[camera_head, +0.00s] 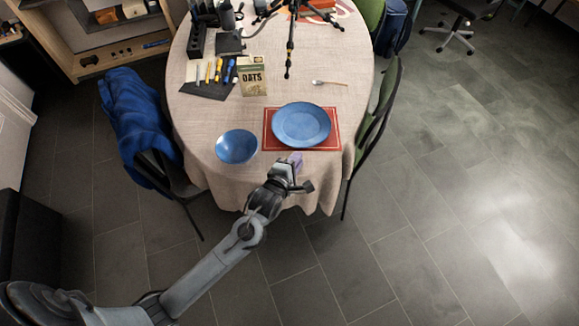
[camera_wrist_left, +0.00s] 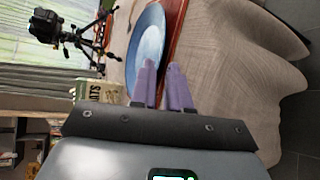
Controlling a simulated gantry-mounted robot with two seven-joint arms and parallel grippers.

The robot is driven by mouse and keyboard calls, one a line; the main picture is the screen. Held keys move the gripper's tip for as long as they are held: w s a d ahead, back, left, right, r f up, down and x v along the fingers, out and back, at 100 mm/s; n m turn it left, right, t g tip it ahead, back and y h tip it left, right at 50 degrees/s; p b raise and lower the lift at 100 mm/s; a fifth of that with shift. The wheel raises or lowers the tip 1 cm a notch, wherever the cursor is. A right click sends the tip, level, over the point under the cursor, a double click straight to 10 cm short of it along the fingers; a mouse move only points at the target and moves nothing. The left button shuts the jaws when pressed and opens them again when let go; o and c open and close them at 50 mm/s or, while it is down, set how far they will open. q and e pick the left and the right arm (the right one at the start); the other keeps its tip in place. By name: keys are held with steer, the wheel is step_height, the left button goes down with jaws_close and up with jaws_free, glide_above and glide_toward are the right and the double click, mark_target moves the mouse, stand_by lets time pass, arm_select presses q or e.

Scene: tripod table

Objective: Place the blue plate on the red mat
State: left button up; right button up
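The blue plate (camera_head: 301,124) lies on the red mat (camera_head: 270,144) near the front edge of the table, and parts of the mat show around it. In the left wrist view the plate (camera_wrist_left: 148,45) is just ahead of the fingers, with the red mat (camera_wrist_left: 174,28) beside it. My left gripper (camera_head: 297,160) is just in front of the plate and mat, over the table's front edge. My right gripper is out of view.
A blue bowl (camera_head: 236,147) stands left of the mat. A box of oats (camera_head: 253,80), pens on a dark mat (camera_head: 213,80) and a tripod (camera_head: 290,45) are farther back. A small white-tipped utensil (camera_head: 328,83) lies behind the plate. Chairs flank the table.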

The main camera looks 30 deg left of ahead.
arm_select(q)
steer(key=s+f+m+g+h, duration=0.1)
steer(key=s+m+g, duration=0.9)
steer(key=s+m, duration=1.4)
steer(key=s+d, duration=0.1)
steer(key=s, duration=0.3)
steer(key=shift+s+g+p, duration=0.3)
steer(key=shift+s+p, duration=0.1)
